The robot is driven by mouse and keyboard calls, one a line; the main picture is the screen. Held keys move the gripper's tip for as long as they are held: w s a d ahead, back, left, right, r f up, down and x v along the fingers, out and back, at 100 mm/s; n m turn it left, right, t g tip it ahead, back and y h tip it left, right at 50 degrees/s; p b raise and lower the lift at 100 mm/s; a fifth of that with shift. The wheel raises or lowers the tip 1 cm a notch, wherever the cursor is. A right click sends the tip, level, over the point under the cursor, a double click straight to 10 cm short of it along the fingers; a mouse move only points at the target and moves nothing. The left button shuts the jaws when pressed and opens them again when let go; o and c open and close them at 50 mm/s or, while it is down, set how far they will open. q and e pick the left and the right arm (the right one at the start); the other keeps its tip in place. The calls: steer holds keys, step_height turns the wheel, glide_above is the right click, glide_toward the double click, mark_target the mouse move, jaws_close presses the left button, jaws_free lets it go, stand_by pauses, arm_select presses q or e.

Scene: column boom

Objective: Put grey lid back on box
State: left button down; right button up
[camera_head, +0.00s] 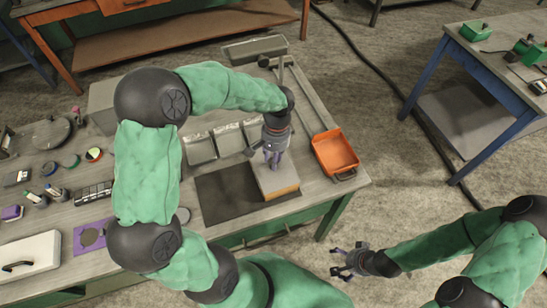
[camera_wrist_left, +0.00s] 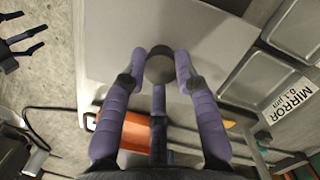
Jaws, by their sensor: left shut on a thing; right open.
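The grey lid (camera_wrist_left: 200,40) is a flat pale plate with a dark round knob (camera_wrist_left: 158,68). My left gripper (camera_head: 273,158) points down, and its purple fingers are closed around the knob in the left wrist view (camera_wrist_left: 160,60). In the head view the lid (camera_head: 272,178) lies over the box (camera_head: 284,193), whose tan-orange side shows below it. I cannot tell whether the lid rests on the box or hangs just above it; the box's opening is hidden. My right gripper (camera_head: 350,262) is open and empty, over the floor beyond the table's front edge.
A dark mat (camera_head: 222,200) lies left of the box. An orange tray (camera_head: 335,152) stands to the right, near the table corner. Grey bins (camera_head: 200,148) are behind the mat. A purple plate (camera_head: 92,236) and a white case (camera_head: 30,255) lie at the left.

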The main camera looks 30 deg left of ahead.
stand_by(0.3)
arm_select(q)
steer(key=shift+c, duration=1.9)
jaws_free()
steer(key=shift+r, duration=0.15)
steer(key=shift+r+p, duration=2.75)
steer(key=shift+r, duration=0.6)
jaws_close()
steer(key=shift+f+b, duration=1.85)
steer(key=shift+f, duration=1)
